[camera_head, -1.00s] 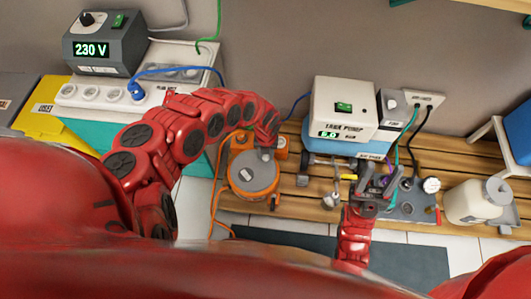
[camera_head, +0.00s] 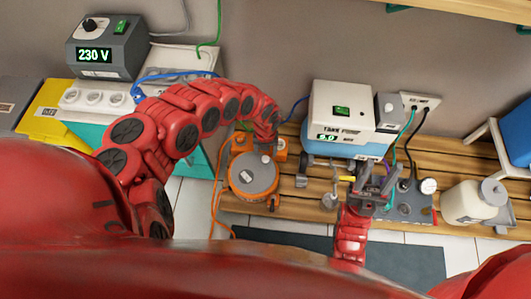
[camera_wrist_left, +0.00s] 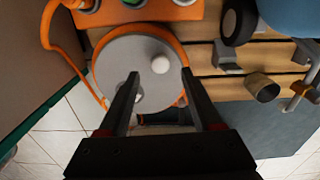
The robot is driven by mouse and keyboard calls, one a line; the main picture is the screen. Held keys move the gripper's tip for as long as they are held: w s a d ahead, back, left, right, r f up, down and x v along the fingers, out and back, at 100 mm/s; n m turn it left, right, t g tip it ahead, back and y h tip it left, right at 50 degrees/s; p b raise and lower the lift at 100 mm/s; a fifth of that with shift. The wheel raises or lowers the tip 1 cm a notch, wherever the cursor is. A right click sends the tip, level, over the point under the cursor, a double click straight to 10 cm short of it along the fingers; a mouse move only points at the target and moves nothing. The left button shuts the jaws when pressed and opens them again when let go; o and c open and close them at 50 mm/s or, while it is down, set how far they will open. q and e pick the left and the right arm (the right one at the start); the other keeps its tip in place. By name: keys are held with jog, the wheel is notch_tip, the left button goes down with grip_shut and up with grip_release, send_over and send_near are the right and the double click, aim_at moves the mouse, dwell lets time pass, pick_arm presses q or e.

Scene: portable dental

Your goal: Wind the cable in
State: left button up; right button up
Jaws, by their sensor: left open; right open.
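The cable reel (camera_head: 246,178) is orange with a round grey disc on top and sits at the left end of a wooden slatted bench. A pale knob (camera_wrist_left: 160,64) stands on the disc in the left wrist view. An orange cable (camera_head: 213,205) runs down the reel's left side to the floor. My left gripper (camera_wrist_left: 160,98) is open, its two dark fingers reaching over the near part of the disc, with the knob beyond the gap between the tips. In the head view its fingers are hard to make out. My right gripper (camera_head: 374,180) is open and empty above a grey panel.
A white tank pump box (camera_head: 340,115) with a blue lower part stands right of the reel. A gauge (camera_head: 428,186), a white bottle (camera_head: 470,203) and hoses lie further right. A 230 V unit (camera_head: 108,48) and socket strip (camera_head: 97,97) are at left.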

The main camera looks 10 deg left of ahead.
pick_arm(q)
notch_tip(320, 180, up, 13)
jog(key=p, duration=0.6)
jog(key=shift+s, duration=0.1)
